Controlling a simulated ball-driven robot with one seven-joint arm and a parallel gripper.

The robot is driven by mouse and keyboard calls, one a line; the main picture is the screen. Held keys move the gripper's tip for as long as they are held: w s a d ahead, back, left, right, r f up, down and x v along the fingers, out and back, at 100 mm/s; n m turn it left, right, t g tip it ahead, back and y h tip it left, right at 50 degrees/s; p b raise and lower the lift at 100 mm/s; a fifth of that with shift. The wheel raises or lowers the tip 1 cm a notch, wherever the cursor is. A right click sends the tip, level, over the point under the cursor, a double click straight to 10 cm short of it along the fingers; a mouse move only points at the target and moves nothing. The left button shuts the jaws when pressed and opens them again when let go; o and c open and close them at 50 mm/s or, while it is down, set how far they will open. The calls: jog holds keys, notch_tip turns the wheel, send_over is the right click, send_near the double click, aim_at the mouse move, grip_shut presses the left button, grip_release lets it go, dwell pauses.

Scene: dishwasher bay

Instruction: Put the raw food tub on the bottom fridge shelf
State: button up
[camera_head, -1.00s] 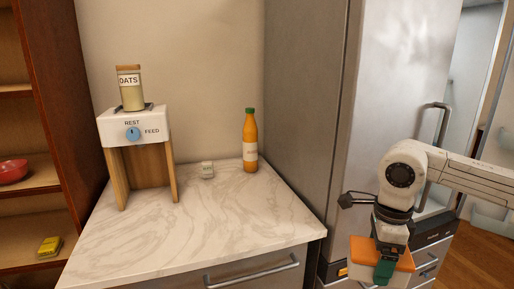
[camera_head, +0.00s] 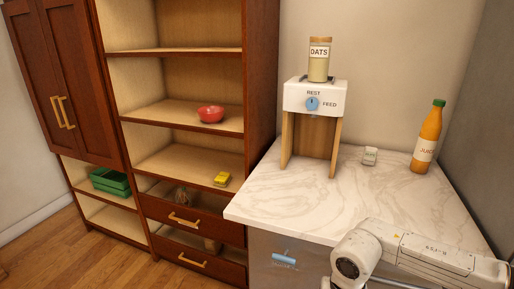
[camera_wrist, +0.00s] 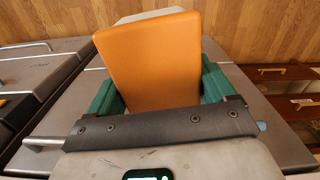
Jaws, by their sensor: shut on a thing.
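The raw food tub, with a flat orange lid (camera_wrist: 155,45) and a pale body just showing at its far edge, is in the wrist view. My gripper (camera_wrist: 158,88) is shut on it, one green finger at each side; the lid sits slightly tilted in the picture. Wooden floor shows beyond the tub. In the head view only my arm shows at the bottom right; my gripper and the tub are out of frame. Of the fridge, only its grey side (camera_head: 472,135) shows at the right edge; its door and shelves are not in view.
A marble-topped counter (camera_head: 300,205) carries a dispenser (camera_head: 313,97) with an oats jar (camera_head: 319,62), a juice bottle (camera_head: 427,138) and a small white item (camera_head: 370,155). A wooden shelf unit (camera_head: 175,143) stands left. Open floor (camera_head: 95,260) lies at the lower left.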

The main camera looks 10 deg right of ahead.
jog(key=a+f+n, duration=0.4)
jog(key=a+n, duration=0.1)
jog(key=a, duration=0.1)
jog(key=s+f, duration=0.3)
jog(key=f, duration=0.2)
jog(key=shift+s+f, duration=0.15)
jog(key=shift+s, duration=0.25)
